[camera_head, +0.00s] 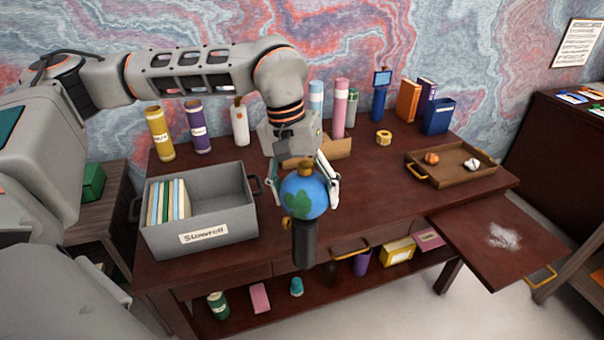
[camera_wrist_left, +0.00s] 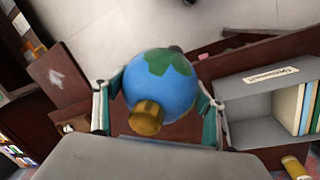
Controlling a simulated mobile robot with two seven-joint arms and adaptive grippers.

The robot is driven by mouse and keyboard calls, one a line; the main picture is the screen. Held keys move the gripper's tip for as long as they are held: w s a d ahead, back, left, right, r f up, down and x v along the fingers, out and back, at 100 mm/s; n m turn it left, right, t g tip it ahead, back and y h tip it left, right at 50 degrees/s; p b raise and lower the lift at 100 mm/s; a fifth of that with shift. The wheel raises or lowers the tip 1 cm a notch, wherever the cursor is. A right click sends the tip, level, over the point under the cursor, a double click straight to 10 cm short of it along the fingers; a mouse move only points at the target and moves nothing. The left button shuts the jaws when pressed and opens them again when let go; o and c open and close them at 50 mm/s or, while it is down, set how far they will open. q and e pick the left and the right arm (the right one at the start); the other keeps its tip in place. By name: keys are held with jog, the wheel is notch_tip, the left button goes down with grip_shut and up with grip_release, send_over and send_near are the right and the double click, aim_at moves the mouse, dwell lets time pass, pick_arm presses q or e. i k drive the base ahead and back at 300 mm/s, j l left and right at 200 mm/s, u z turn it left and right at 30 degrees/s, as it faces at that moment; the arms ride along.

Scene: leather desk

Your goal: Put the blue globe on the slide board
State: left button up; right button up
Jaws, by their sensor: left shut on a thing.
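The blue globe (camera_head: 305,196) has green land, a brass cap on top and a dark stand below. My left gripper (camera_head: 308,190) is shut on the globe from both sides and holds it upright in front of the desk's front edge. In the left wrist view the globe (camera_wrist_left: 160,84) sits between the two fingers of the left gripper (camera_wrist_left: 160,105). The slide board (camera_head: 490,238) is a dark red pulled-out board at the right of the desk, with a pale smudge and a brass handle. It lies to the right of the globe. My right gripper is not in view.
A grey bin (camera_head: 205,215) with books stands at the desk's left. Several bottles and books line the back. The desk's middle right is clear.

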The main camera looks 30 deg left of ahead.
aim_at(512, 237)
jog(key=k+z, duration=0.1)
jog(key=z, duration=0.45)
jog(key=i+z, duration=0.2)
jog(key=z, duration=0.15)
jog(key=i+z, duration=0.3)
jog(key=i+j, duration=0.2)
jog(key=i, duration=0.25)
jog(key=i+j, duration=0.2)
jog(key=i, duration=0.3)
